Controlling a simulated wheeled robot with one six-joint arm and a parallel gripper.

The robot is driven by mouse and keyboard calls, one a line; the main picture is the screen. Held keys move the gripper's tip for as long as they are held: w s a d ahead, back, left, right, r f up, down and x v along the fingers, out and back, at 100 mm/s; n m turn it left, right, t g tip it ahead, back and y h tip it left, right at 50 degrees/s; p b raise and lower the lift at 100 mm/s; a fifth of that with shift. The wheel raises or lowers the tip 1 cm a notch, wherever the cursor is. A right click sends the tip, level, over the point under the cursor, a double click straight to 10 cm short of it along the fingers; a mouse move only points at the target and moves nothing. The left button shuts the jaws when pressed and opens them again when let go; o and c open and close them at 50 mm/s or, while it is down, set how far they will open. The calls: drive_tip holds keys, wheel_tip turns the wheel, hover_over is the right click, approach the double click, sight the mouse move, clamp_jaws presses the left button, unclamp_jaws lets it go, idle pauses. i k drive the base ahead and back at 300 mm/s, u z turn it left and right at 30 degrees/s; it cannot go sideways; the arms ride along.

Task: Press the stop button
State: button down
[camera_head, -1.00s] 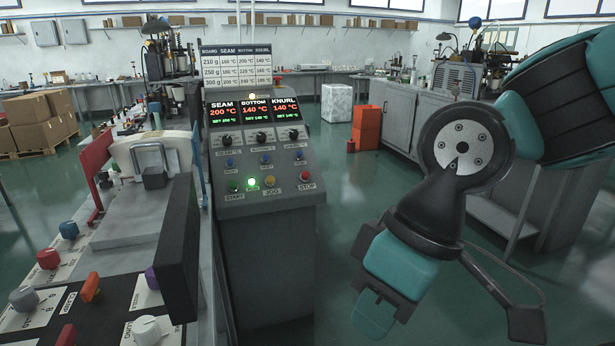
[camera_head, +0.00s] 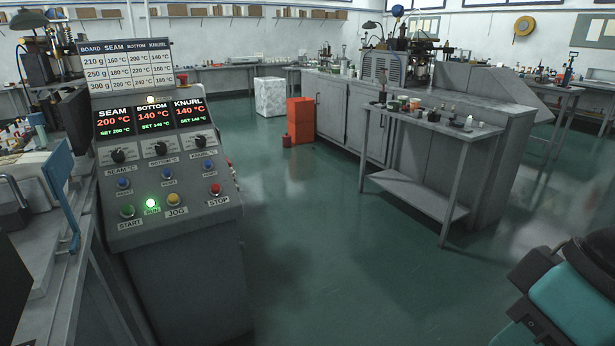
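The stop button (camera_head: 215,189) is a red knob at the lower right of the control panel (camera_head: 190,220), above a label reading STOP. Beside it to the left are the yellow JOG button (camera_head: 173,199), the lit green RUN lamp (camera_head: 151,203) and the green START button (camera_head: 127,211). Part of my arm, teal and black, shows at the bottom right corner, far right of the panel. My gripper's fingertips are not clearly in the picture. Nothing touches the stop button.
The displays (camera_head: 151,115) read SEAM 200, BOTTOM 140 and KNURL 140 °C. A machine bench (camera_head: 40,290) stands left of the panel. Green floor (camera_head: 330,250) is open to the right. A small table (camera_head: 430,195) with several small items and orange boxes (camera_head: 300,118) stand beyond.

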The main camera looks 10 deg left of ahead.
sight(215, 188)
drive_tip(key=z, duration=0.3)
drive_tip(key=i, duration=1)
drive_tip(key=u, duration=2.9)
drive_tip(key=i, duration=0.5)
